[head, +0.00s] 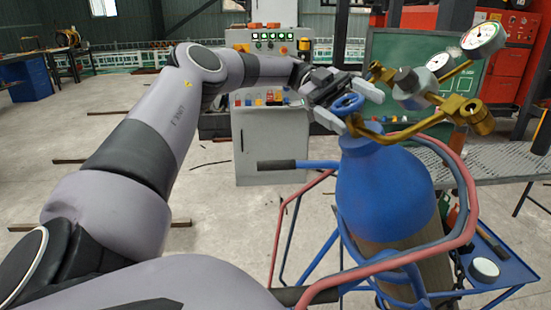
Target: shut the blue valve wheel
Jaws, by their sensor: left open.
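The blue valve wheel (348,103) sits on top of a blue gas cylinder (385,185), which stands in a cart frame. My left gripper (352,106) is at the wheel, with one finger on its far right side and the other on its near left side. The jaws are open around the wheel; I cannot tell whether either finger touches it. A brass regulator (462,112) with round gauges (484,38) is joined at the valve, just right of the gripper. My right gripper does not show.
The cart's red tube (395,262) and blue rails curve around the cylinder. A blue tray (505,268) is at the lower right. A grey control cabinet (270,150) stands behind the gripper. A grated metal bench (500,163) is at the right. The floor on the left is mostly clear.

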